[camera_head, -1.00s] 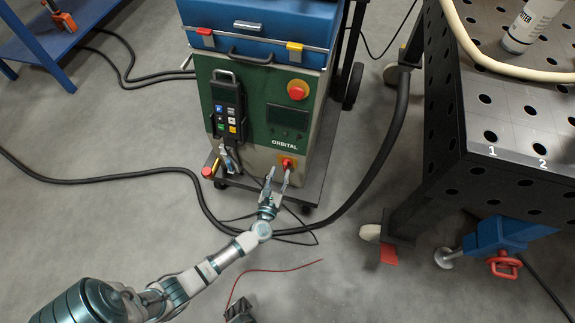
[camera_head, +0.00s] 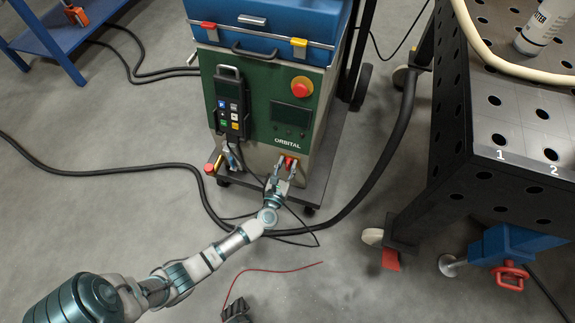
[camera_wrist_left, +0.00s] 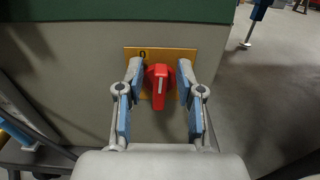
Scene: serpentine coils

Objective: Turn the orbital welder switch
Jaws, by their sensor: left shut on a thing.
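The orbital welder (camera_head: 262,150) is a green and grey cabinet marked ORBITAL. Its red switch (camera_head: 289,162) sits low on the front, right of centre. In the left wrist view the red switch (camera_wrist_left: 158,86) has a white line, near vertical, on a yellow plate (camera_wrist_left: 137,54) with a 0 at its upper left. My left gripper (camera_head: 282,169) reaches it from below. In the left wrist view my left gripper (camera_wrist_left: 158,76) has one finger on each side of the knob, shut on it. The fingers hide part of the plate. My right gripper is not in view.
A red round button (camera_head: 302,87) and a handheld pendant (camera_head: 230,104) are higher on the cabinet. A black perforated table (camera_head: 511,115) stands at right. A thick black hose (camera_head: 376,180) and a thin red cable (camera_head: 276,269) lie on the floor. A blue shelf (camera_head: 70,35) stands at far left.

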